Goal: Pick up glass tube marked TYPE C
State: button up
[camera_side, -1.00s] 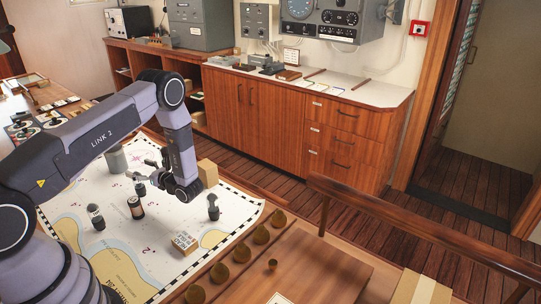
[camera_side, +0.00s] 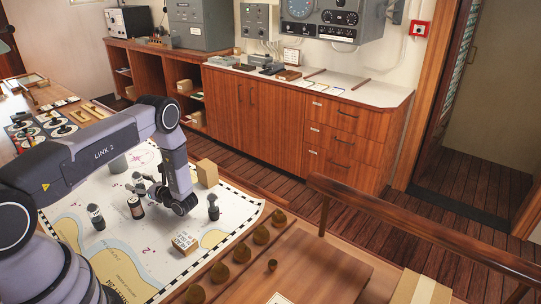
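Several small dark-capped tubes stand upright on the chart table (camera_side: 120,256). One tube (camera_side: 96,217) is at the left, one with a pale label band (camera_side: 135,207) is in the middle, and one (camera_side: 213,207) is at the right. Another (camera_side: 138,180) stands behind the middle one. The label lettering is too small to read, so I cannot tell which is TYPE C. My gripper (camera_side: 143,188) is low over the chart, close to the middle and rear tubes. Its fingers are small and partly confused with the tubes, so their opening is unclear.
A grey cylinder (camera_side: 117,160) stands at the chart's back left. A cardboard box (camera_side: 207,173) is right of my wrist. A small white-topped block (camera_side: 184,243) lies near the front. A wooden rail with several round brass pieces (camera_side: 241,253) borders the front right.

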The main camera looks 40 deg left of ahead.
grip_shut()
jog(key=shift+r, duration=0.1)
